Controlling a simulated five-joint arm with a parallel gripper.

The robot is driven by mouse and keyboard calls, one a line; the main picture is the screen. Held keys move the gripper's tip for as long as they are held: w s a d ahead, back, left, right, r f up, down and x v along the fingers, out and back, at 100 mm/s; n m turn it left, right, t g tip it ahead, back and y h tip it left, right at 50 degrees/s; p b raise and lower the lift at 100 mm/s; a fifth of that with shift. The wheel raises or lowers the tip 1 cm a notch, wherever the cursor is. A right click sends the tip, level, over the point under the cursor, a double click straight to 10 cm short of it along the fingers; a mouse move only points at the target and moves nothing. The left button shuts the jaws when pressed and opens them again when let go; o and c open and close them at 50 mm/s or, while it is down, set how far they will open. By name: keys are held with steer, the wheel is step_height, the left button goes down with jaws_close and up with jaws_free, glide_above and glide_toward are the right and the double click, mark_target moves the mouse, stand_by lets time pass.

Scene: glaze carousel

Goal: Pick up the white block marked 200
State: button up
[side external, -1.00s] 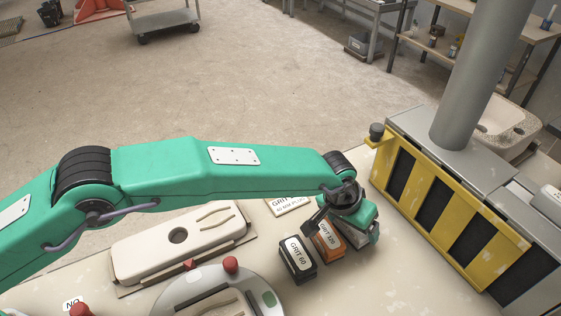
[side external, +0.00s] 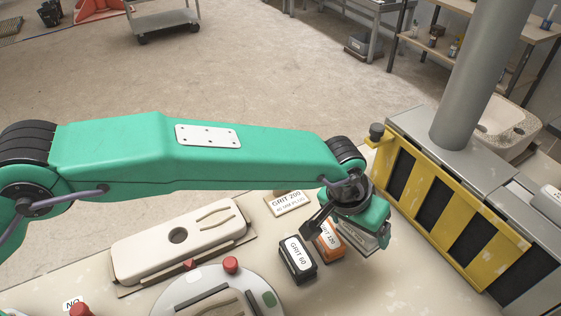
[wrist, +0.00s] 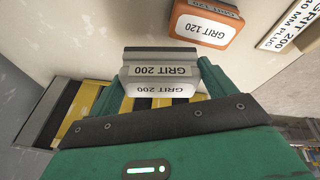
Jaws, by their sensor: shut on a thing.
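The white block marked GRIT 200 (wrist: 158,72) is between the two green fingers of my gripper (wrist: 160,85) in the wrist view, with its label facing the camera. The fingers are shut on its sides. In the side external view my gripper (side external: 362,222) is at the right of the row of blocks, and only a pale edge of the white block (side external: 378,241) shows below it. I cannot tell whether its underside touches the table.
The orange GRIT 120 block (side external: 328,241) and the dark GRIT 60 block (side external: 297,260) stand to the left. A GRIT 200 card (side external: 287,203) lies behind. A yellow slotted rack (side external: 450,220) is to the right. A round fixture with a red knob (side external: 231,264) is in front.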

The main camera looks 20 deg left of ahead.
steer(key=s+d+r, duration=0.1)
steer(key=s+r, duration=0.3)
steer(key=s, duration=0.2)
steer(key=shift+s, duration=0.15)
